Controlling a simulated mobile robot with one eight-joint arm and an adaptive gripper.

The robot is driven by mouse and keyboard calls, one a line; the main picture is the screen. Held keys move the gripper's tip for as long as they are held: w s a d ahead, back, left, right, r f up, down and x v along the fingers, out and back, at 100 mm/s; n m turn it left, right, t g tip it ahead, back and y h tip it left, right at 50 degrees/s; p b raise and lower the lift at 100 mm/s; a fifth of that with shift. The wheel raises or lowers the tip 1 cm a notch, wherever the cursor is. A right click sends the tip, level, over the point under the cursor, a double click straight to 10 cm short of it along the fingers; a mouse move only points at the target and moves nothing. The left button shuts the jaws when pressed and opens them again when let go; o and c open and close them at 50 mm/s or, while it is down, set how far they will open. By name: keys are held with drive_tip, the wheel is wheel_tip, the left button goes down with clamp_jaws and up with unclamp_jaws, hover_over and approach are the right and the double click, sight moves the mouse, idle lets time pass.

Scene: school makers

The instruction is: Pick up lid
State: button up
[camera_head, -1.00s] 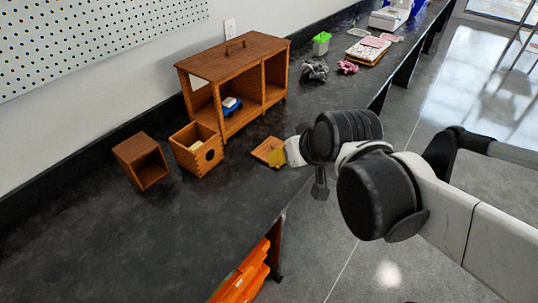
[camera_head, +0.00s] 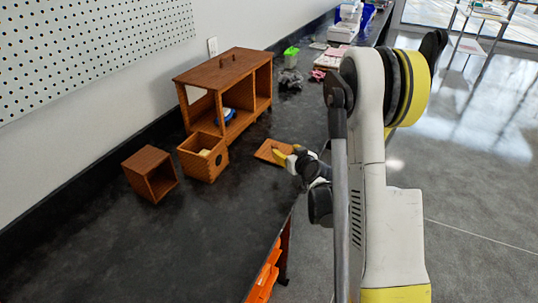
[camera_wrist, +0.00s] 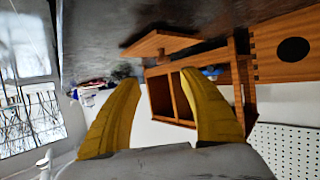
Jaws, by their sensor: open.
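The lid (camera_head: 268,152) looks like a small flat wooden board lying on the black counter near its front edge. In the wrist view the lid (camera_wrist: 158,44) shows nearly edge-on, just beyond the fingertips. I cannot tell whether a finger touches the lid.
A larger wooden cabinet (camera_head: 222,70) holding a blue object (camera_head: 225,115) stands behind. Orange bins (camera_head: 265,275) are below the counter.

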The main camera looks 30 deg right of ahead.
sight(276, 146)
drive_tip(key=x, duration=0.5)
drive_tip(key=shift+d+f, duration=0.1)
drive_tip(key=shift+f, duration=0.05)
drive_tip(key=b+x, duration=0.1)
drive_tip(key=x, duration=0.1)
drive_tip(key=b+x, duration=0.2)
drive_tip(key=x, duration=0.1)
drive_tip(key=shift+w+a+f, duration=0.25)
drive_tip(key=shift+w+a, duration=0.05)
drive_tip(key=shift+a, duration=0.1)
drive_tip(key=shift+r, duration=0.1)
clamp_jaws()
